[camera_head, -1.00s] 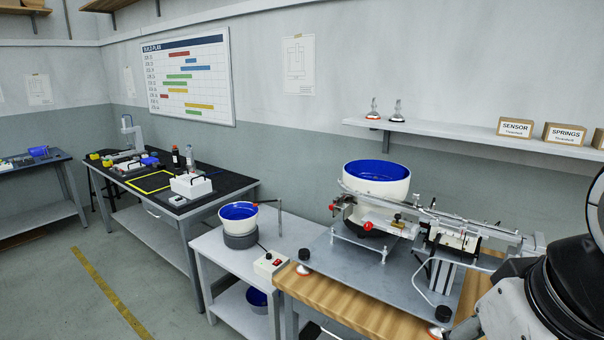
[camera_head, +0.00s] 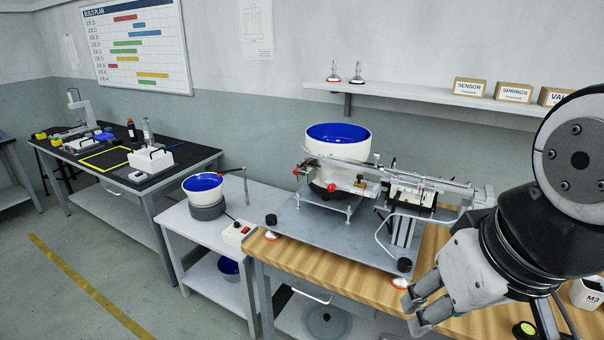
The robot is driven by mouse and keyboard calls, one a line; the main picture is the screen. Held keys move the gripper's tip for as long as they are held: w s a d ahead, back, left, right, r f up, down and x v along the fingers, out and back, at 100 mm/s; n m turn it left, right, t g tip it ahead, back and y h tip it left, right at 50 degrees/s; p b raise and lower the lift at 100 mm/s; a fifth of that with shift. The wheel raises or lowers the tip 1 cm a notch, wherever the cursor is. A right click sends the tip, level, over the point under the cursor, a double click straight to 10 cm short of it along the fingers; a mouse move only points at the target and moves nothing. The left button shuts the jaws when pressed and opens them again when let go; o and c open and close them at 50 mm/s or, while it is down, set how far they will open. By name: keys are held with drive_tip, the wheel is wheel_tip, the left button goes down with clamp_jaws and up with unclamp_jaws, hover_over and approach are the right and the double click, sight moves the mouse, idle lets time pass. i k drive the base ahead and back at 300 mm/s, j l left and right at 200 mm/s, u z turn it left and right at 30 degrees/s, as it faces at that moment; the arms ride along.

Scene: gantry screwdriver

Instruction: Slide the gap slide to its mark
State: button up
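The feeder machine has a white bowl with a blue inside (camera_head: 338,145) and a long metal rail (camera_head: 430,180) running to the right from it. It stands on a grey plate (camera_head: 305,230) on the wooden bench (camera_head: 330,268). Red knobs (camera_head: 331,187) show below the bowl. The gap slide and its mark are too small to tell apart on the machine. My gripper (camera_head: 412,314) is at the lower right, in front of the plate's near right corner and apart from the machine. Its two fingers point left, stand apart and hold nothing visible.
A black knob (camera_head: 404,265) and an orange-and-white foot (camera_head: 401,283) are close to my fingers. A white M3 bin (camera_head: 588,295) is at the far right. A smaller blue bowl (camera_head: 203,186) and a switch box (camera_head: 237,233) stand on the left side table.

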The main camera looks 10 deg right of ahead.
sight(359, 184)
drive_tip(key=i+l+u, duration=0.15)
drive_tip(key=i, duration=0.35)
drive_tip(key=i+l+u, duration=0.15)
drive_tip(key=i+l, duration=0.15)
drive_tip(key=i, duration=0.2)
